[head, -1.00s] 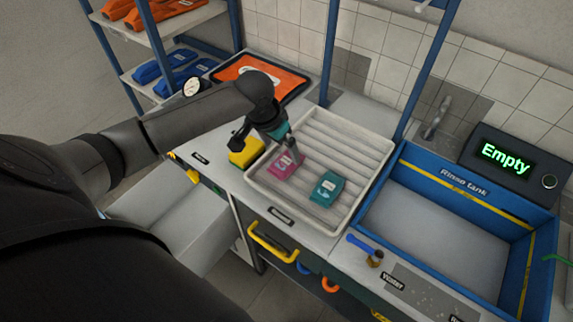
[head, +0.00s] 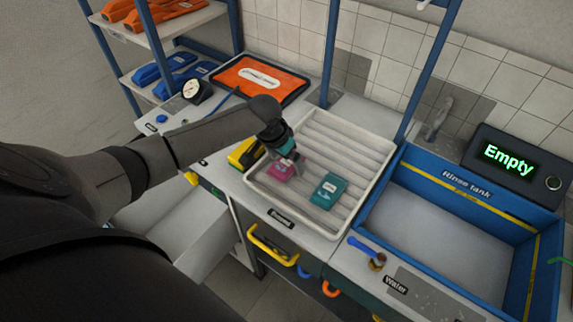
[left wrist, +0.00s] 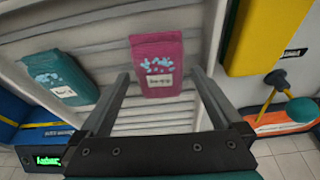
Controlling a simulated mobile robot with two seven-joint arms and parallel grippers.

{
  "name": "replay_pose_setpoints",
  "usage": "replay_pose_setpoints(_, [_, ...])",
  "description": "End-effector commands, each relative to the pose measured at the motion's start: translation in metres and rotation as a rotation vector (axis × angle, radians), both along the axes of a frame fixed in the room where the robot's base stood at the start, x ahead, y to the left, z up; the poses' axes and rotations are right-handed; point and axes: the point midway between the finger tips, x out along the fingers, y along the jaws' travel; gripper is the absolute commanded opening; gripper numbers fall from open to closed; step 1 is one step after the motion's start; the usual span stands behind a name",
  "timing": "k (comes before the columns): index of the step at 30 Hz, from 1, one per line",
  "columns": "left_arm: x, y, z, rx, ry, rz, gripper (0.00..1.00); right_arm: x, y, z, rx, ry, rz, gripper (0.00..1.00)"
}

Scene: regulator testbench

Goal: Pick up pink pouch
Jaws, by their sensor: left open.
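The pink pouch (head: 281,170) lies in the white ribbed tray (head: 354,138), near its left side. It also shows in the left wrist view (left wrist: 158,62), printed with pale blue marks and a white label. My left gripper (head: 293,158) is open and empty, just above the pouch and partly covering it in the head view. In the left wrist view the two fingers (left wrist: 158,88) stand apart, with the pouch's lower end between them. I cannot tell whether they touch it. A teal pouch (head: 328,190) lies in the tray to the right. My right gripper is not in view.
A yellow and black object (head: 243,153) stands left of the tray. The blue rinse tank (head: 440,176) is to the right, beside a display reading "Empty" (head: 508,157). A gauge (head: 193,91) and an orange mat (head: 258,82) are at the back left.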

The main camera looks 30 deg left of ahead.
Motion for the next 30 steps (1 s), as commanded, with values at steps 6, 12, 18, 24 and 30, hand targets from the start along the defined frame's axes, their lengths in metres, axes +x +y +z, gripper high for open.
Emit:
replay_pose_setpoints(6, [-0.0002, -0.0003, -0.0007, -0.001, 0.001, 0.0, 1.0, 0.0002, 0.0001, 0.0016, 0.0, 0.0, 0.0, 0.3])
replay_pose_setpoints(12, [-0.0006, -0.0004, -0.0036, -0.001, 0.002, 0.0, 1.0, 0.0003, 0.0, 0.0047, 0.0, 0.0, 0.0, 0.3])
replay_pose_setpoints(18, [-0.0006, -0.0003, -0.0053, -0.001, 0.002, 0.0, 1.0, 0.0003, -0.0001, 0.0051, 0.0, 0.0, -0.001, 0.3])
replay_pose_setpoints(24, [-0.0005, -0.0002, -0.0052, -0.001, 0.001, 0.0, 0.93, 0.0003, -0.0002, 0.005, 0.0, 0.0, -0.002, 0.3])
replay_pose_setpoints(30, [-0.0004, -0.0001, -0.0051, -0.001, 0.001, 0.0, 0.71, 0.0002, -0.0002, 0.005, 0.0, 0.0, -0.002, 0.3])
